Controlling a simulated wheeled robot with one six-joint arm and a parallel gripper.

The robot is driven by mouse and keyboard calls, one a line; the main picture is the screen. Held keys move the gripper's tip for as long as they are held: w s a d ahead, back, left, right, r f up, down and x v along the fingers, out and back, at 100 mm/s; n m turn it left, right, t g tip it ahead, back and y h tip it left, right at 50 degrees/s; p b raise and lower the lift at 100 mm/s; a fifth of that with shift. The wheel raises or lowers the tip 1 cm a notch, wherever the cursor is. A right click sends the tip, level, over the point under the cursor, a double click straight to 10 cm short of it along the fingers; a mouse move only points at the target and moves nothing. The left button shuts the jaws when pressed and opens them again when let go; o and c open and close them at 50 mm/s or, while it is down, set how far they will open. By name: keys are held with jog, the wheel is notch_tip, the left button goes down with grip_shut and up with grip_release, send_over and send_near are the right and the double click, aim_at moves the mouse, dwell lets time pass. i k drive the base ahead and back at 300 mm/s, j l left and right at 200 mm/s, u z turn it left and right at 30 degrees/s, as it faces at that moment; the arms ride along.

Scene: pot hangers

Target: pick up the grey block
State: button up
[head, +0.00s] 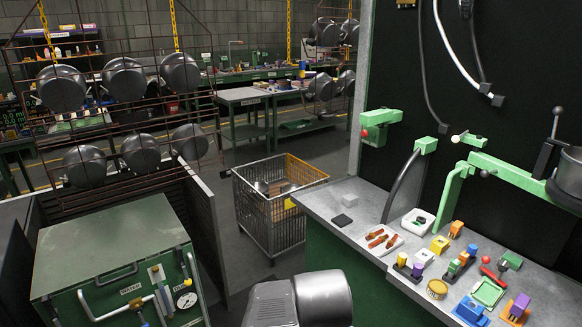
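A small light grey block (349,200) sits near the left end of the grey workbench top (322,203). A flat, dark grey block (341,220) lies just in front of it, close to the bench edge. Both appear free of other objects. Grey rounded parts at the bottom centre look like my own arm. No gripper fingers show in this view.
A white tray with brown pieces (380,239) and several coloured blocks stand farther right on the bench. A wire cart (273,222) and a green cabinet (112,250) stand to the left.

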aim_at(350, 200)
jog(key=i+l+u, duration=0.25)
jog(key=i+l, duration=0.25)
jog(key=i, duration=0.35)
jog(key=i+l+u, duration=0.3)
jog(key=i+l, duration=0.35)
jog(key=i, duration=0.15)
